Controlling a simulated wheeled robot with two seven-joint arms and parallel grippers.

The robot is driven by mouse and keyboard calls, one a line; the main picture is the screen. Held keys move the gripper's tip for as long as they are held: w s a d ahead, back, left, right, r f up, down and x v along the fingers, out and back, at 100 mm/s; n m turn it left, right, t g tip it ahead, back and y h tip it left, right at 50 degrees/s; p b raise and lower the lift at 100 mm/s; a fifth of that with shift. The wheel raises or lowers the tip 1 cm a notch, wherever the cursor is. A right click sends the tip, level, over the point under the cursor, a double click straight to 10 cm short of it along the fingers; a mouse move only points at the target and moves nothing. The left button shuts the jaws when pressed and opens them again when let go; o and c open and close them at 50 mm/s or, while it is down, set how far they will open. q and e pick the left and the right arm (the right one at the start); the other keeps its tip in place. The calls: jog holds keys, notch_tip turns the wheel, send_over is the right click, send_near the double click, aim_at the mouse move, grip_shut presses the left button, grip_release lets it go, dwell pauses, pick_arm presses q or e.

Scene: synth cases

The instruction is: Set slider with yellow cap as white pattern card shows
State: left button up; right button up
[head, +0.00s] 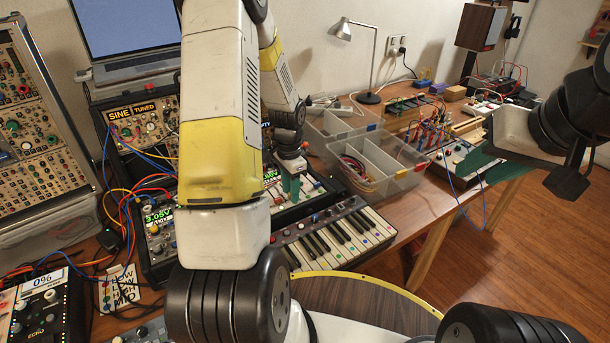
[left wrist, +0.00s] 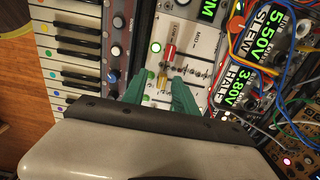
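My left gripper (head: 290,188) points down over the white slider panel behind the small keyboard in the head view. In the left wrist view its two green fingers (left wrist: 159,82) are apart, one on each side of the yellow cap (left wrist: 162,80); I cannot tell whether they touch it. A red cap (left wrist: 169,49) sits just above it on the same white panel (left wrist: 188,38). A white card (head: 122,288) with dark lettering and coloured marks lies at the lower left; its fine detail is too small to read. My right gripper (head: 484,160) is at the far right; its finger gap is unclear.
The keyboard (head: 338,234) is in front of the panel. Modules with cables (head: 150,130) crowd the left. Clear plastic bins (head: 375,160) stand to the right, with a lamp (head: 368,97) behind. A dark round-edged surface (head: 350,292) is in front.

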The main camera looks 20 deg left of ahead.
pick_arm(q)
notch_tip(320, 180, up, 7)
jog(key=shift+r, duration=0.1)
dwell(0.4)
